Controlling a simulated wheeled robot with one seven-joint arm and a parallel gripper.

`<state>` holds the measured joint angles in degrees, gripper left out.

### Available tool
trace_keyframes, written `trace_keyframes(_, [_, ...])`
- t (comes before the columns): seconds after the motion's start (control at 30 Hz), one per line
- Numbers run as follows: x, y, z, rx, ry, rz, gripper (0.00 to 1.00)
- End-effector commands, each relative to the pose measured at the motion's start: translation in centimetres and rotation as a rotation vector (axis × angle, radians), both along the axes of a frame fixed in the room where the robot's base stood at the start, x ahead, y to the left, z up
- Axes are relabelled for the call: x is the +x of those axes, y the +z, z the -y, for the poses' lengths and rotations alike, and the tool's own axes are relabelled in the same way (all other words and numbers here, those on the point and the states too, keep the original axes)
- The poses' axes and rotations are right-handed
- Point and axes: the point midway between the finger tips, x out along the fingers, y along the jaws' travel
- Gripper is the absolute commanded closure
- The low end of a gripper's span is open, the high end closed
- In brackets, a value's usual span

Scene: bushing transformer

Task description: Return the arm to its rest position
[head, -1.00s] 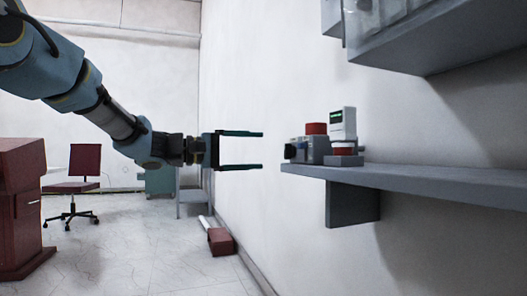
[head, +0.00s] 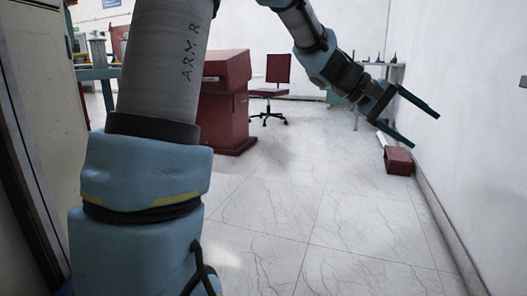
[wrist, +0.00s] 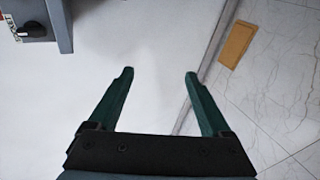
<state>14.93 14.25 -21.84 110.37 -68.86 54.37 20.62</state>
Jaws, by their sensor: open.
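My gripper (head: 425,126) is at the upper right of the head view, at the end of my blue and grey arm. Its two dark green fingers are spread apart with nothing between them. They point right and down, towards the white wall (head: 455,120). The wrist view also shows the gripper (wrist: 160,75) open and empty, with white wall beyond the fingers.
A red box (head: 398,161) lies on the floor by the wall. A red desk (head: 225,105) and a red chair (head: 279,72) stand further back. The tiled floor (head: 330,215) ahead is clear.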

Motion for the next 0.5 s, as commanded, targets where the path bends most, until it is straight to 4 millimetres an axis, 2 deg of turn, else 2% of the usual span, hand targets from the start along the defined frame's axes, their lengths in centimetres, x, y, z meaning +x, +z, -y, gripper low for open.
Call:
trace_keyframes(0.03, [0.6, -2.2, -2.7, 0.089, 0.029, 0.022, 0.18])
trace_keyframes(0.1, [1.3, -5.4, -6.7, 0.216, 0.068, 0.053, 0.18])
trace_keyframes(0.17, [1.7, -7.8, -10.3, 0.321, 0.097, 0.08, 0.18])
trace_keyframes(0.2, [1.9, -9.3, -12.8, 0.39, 0.115, 0.098, 0.18])
trace_keyframes(0.27, [2.0, -11.4, -16.7, 0.491, 0.141, 0.126, 0.18])
trace_keyframes(0.3, [2.0, -12.5, -19.4, 0.555, 0.157, 0.143, 0.18])
trace_keyframes(0.4, [1.5, -14.9, -25.4, 0.695, 0.184, 0.186, 0.18])
trace_keyframes(0.5, [0.6, -16.4, -30.6, 0.809, 0.199, 0.225, 0.18])
